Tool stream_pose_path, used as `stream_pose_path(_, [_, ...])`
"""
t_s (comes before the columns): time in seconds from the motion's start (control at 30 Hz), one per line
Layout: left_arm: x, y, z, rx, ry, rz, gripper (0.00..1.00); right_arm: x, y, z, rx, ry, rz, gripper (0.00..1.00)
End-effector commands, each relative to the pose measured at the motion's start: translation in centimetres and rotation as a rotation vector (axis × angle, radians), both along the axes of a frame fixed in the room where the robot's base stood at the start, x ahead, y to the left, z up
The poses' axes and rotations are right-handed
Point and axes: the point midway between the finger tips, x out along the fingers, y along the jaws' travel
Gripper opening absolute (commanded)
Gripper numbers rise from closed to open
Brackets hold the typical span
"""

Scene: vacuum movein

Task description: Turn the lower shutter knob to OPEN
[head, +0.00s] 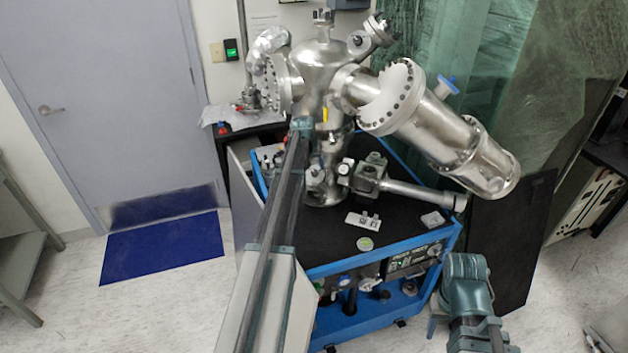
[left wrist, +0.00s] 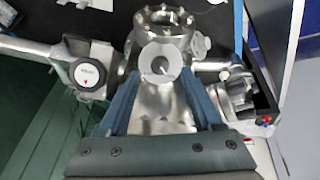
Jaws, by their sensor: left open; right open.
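In the left wrist view a dark round knob (left wrist: 90,75) has a white face with small lettering, too small to read, and a red mark near its lower edge. A pale disc with a dark pointer (left wrist: 160,62) shows between the fingers; I cannot tell which of these is the lower shutter knob. My left gripper (left wrist: 160,98) is open, its teal fingers either side of a metal tube, with no clear grip on anything. In the head view my left gripper (head: 303,127) is by the chamber's lower part. My right gripper (head: 466,268) is low, right of the cart.
The steel vacuum chamber (head: 318,65) stands on a blue-framed cart (head: 440,240) with a black top. A large flanged tube (head: 435,128) juts out to the right. A small panel (head: 363,221) lies on the cart top. Floor is clear around a blue mat (head: 165,245).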

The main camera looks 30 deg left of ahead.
Motion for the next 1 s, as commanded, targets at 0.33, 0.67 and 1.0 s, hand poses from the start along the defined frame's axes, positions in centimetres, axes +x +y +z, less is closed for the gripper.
stream_pose_path(0.33, [1.7, 0.4, -4.2, 0.0, 0.0, 0.0, 0.67, 0.0, 0.0, -4.2, 0.0, 0.0, -0.002, 0.5])
stream_pose_path(0.67, [1.7, 0.4, -4.1, 0.0, 0.0, 0.0, 0.65, 0.0, 0.0, -4.1, 0.0, 0.0, -0.002, 0.5])
stream_pose_path(1.0, [1.7, 0.4, -4.1, 0.0, 0.0, 0.0, 0.04, 0.0, 0.0, -4.1, 0.0, 0.0, -0.002, 0.5])
